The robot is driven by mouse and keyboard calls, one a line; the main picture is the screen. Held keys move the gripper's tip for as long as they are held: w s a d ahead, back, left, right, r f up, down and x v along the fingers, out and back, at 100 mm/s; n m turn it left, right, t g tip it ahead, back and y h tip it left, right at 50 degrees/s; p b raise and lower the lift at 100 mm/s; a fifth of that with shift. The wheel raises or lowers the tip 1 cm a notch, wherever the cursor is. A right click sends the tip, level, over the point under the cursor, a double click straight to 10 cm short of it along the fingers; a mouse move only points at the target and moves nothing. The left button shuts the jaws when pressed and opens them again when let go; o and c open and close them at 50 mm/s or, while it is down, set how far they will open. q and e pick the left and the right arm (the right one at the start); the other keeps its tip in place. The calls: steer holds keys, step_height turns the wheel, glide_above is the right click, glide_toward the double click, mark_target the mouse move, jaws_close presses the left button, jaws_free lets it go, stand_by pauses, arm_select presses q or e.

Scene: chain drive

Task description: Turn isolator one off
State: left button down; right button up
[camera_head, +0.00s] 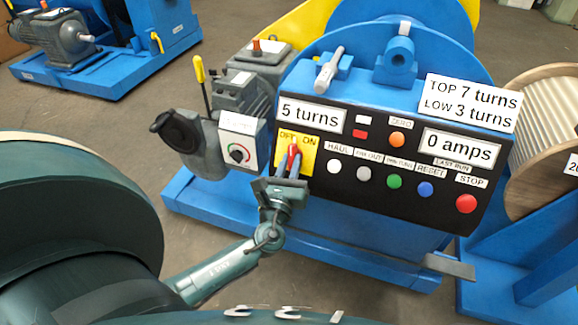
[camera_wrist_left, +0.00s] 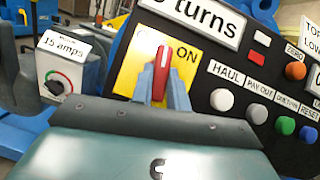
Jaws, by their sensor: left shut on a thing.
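The isolator is a red handle (camera_head: 293,149) on a yellow plate (camera_head: 310,153) lettered OFF and ON, at the left end of a black control panel. My left gripper (camera_head: 289,168) is shut on the red handle from the front. In the left wrist view, the two blue-grey fingers (camera_wrist_left: 160,92) stand on either side of the red handle (camera_wrist_left: 162,68). The handle points roughly upward, with a pale mark near its top. ON shows to its right; OFF is mostly hidden in the wrist view. My right gripper is not in view.
The black panel (camera_head: 352,187) carries several coloured buttons, including a red STOP button (camera_head: 466,204), and a display (camera_head: 460,149) reading 0 amps. A grey dial box (camera_head: 240,137) and a yellow-tipped lever (camera_head: 200,72) stand to the left. A cable drum (camera_head: 540,110) stands at right.

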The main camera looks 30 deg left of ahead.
arm_select(q)
steer(key=n+g+y, duration=0.1)
steer(key=n, duration=0.1)
steer(key=n+g+y, duration=0.1)
steer(key=n+y, duration=0.1)
steer(key=n, duration=0.1)
steer(key=shift+d, duration=0.2)
steer(key=n+g+y, duration=0.1)
steer(key=n, duration=0.2)
steer(key=shift+w+r+n+g, duration=0.1)
steer(key=shift+r+n+g, duration=0.05)
steer(key=shift+n+g, duration=0.2)
steer(key=shift+n+g+y, duration=0.3)
steer(key=shift+n+g, duration=0.05)
steer(key=shift+n, duration=0.2)
steer(key=c, duration=1.4)
jaws_free()
steer(key=shift+o, duration=0.2)
